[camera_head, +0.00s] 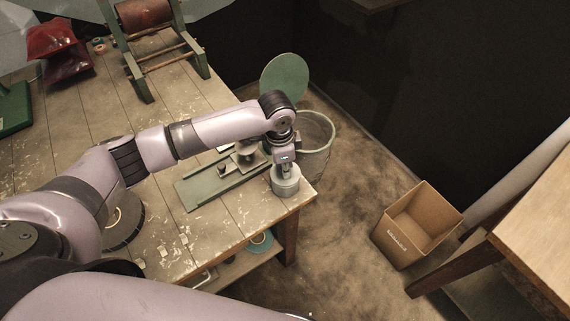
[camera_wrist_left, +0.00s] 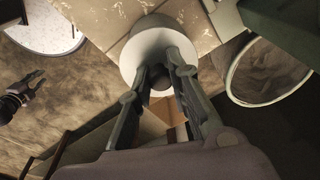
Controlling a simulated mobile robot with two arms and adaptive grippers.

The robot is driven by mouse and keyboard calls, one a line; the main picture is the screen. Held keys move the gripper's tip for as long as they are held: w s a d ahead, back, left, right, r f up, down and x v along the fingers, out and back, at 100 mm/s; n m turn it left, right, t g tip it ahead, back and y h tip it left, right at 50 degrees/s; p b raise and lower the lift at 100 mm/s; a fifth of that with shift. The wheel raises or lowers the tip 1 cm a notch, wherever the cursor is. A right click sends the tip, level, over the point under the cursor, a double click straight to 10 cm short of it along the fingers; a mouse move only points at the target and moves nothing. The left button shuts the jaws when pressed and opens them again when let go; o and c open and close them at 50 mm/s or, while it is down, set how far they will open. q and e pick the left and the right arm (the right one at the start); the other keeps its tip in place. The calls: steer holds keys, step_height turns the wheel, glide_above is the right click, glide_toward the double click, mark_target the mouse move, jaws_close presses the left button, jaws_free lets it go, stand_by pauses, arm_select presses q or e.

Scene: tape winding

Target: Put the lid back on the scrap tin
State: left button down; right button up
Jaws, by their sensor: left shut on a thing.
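A small grey round tin (camera_head: 286,187) is at the near right corner of the wooden table. My left gripper (camera_head: 285,168) is directly above it, pointing down. In the left wrist view my left gripper (camera_wrist_left: 160,78) is shut on a dark knob at the middle of a pale round lid (camera_wrist_left: 150,38). The fingers and wrist hide part of the lid and tin. I cannot tell whether the lid is fully seated or slightly above the rim. My right gripper (camera_wrist_left: 32,82) shows at the left of the left wrist view, apart from the tin, its fingers apart and empty.
A grey bin (camera_head: 318,160) with a raised green lid (camera_head: 285,78) stands beyond the table edge. A green metal plate with a fixture (camera_head: 205,185) lies left of the tin. A winding stand (camera_head: 150,50) is farther back. A cardboard box (camera_head: 395,242) stands on the floor.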

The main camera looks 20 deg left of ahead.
stand_by(0.5)
arm_select(q)
steer(key=shift+p, duration=0.55)
stand_by(0.4)
steer(key=c, duration=1.4)
jaws_free()
steer(key=shift+o, duration=0.4)
steer(key=o, duration=0.4)
